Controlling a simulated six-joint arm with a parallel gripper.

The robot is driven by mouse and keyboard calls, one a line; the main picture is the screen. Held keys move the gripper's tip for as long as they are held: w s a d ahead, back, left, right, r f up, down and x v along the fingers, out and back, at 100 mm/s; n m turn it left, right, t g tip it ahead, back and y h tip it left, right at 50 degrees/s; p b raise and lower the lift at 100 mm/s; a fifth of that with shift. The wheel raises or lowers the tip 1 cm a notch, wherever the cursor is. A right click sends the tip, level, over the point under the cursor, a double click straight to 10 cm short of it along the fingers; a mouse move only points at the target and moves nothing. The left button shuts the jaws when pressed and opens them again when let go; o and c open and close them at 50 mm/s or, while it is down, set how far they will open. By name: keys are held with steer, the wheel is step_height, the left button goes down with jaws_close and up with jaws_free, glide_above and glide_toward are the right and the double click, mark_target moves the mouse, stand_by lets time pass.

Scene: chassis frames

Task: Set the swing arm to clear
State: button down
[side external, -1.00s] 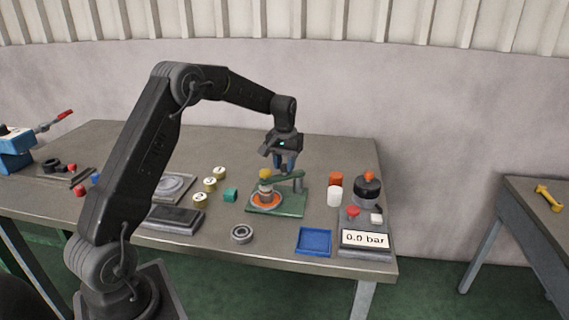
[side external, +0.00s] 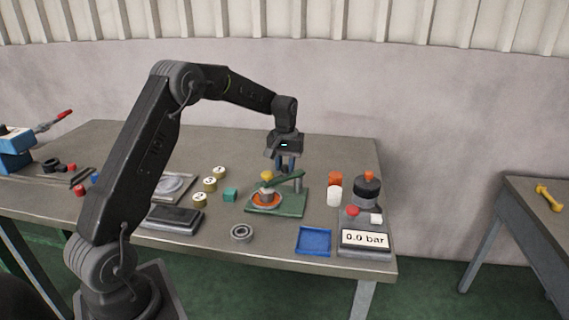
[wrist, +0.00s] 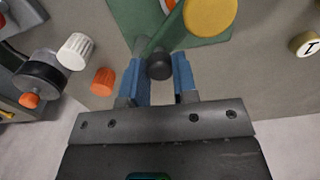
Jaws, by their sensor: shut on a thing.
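The green swing arm (side external: 285,180) stands on a green base plate (side external: 290,207). It reaches from a grey post (side external: 299,186) at the right, over an orange ring (side external: 265,199) with a pale piece in its middle. A yellow knob (side external: 266,176) is at its left end; in the wrist view the knob (wrist: 210,14) is large at the top. My gripper (side external: 285,170) is at the arm, its blue fingers pointing down. In the wrist view my gripper (wrist: 160,75) is shut with a dark round peg (wrist: 160,66) between its fingers. The peg's join to the swing arm is unclear.
White (side external: 334,196) and orange (side external: 335,179) cylinders and a dark jar (side external: 367,190) stand right of the base. A blue tray (side external: 313,241), a 0.0 bar display (side external: 365,239) and a bearing (side external: 241,233) are nearer.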

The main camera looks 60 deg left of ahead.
steer(key=shift+w+d+r+n, duration=0.1)
steer(key=shift+w+d+n, duration=0.5)
steer(key=shift+n, duration=1.65)
steer(key=shift+w+d+f+n, duration=0.1)
steer(key=shift+w+d+n, duration=0.15)
steer(key=shift+d+n, duration=1.3)
steer(key=shift+w+d+r+n, duration=0.1)
steer(key=shift+w+n, duration=0.35)
steer(key=shift+n, duration=2.45)
steer(key=c, duration=0.9)
jaws_free()
step_height(320, 180, up, 14)
